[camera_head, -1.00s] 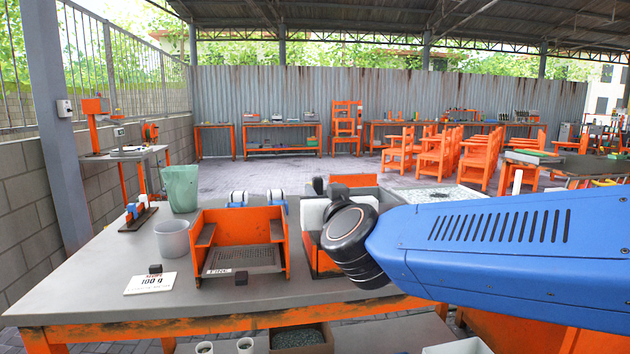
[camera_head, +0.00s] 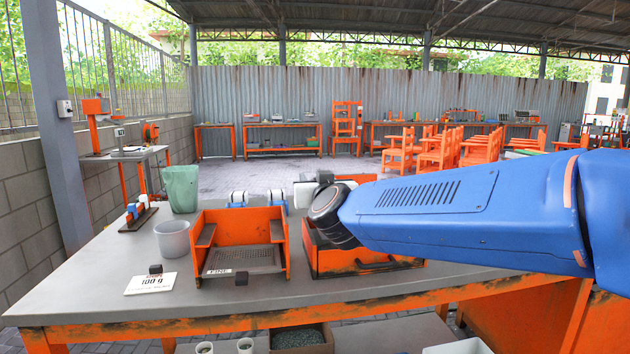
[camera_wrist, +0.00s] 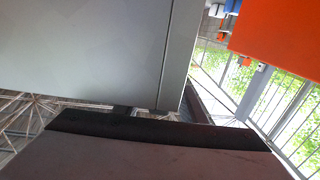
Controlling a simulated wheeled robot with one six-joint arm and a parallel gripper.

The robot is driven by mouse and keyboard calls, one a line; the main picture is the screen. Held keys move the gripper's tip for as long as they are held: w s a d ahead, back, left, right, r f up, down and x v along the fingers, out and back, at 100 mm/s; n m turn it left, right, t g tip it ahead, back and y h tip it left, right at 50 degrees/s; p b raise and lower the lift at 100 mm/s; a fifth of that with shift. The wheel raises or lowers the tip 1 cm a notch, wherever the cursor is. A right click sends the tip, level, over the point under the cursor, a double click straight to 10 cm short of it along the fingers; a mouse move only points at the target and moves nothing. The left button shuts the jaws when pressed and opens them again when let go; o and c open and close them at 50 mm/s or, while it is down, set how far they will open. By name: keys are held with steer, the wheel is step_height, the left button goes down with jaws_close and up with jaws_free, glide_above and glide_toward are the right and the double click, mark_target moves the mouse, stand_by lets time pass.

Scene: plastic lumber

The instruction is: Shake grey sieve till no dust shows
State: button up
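My gripper (camera_head: 316,186) is over the right-hand orange box on the grey bench, largely hidden behind my dark wrist. Its fingers cannot be made out, so its opening is unclear. A pale grey-white piece (camera_head: 304,191) shows just left of my wrist; I cannot tell whether it belongs to the grey sieve or to my gripper. In the wrist view a large flat grey panel (camera_wrist: 80,55) fills the upper left, above a dark bar (camera_wrist: 150,134). I cannot tell whether this panel is the sieve. No dust can be made out.
An orange box (camera_head: 370,262) with a dark front handle is below my wrist. Left of it stands an orange tray with a dark mesh floor (camera_head: 240,260), labelled FINE. A grey bucket (camera_head: 173,240), green bin (camera_head: 181,190) and 100 g card (camera_head: 150,284) stand farther left.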

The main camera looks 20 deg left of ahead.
jaws_close()
steer(key=shift+w+d, duration=0.35)
steer(key=shift+d, duration=0.3)
steer(key=shift+w+d, duration=0.4)
steer(key=shift+d, duration=0.2)
steer(key=shift+w+d, duration=0.35)
steer(key=shift+d, duration=0.3)
jaws_free()
steer(key=shift+s, duration=0.1)
steer(key=v, duration=1.7)
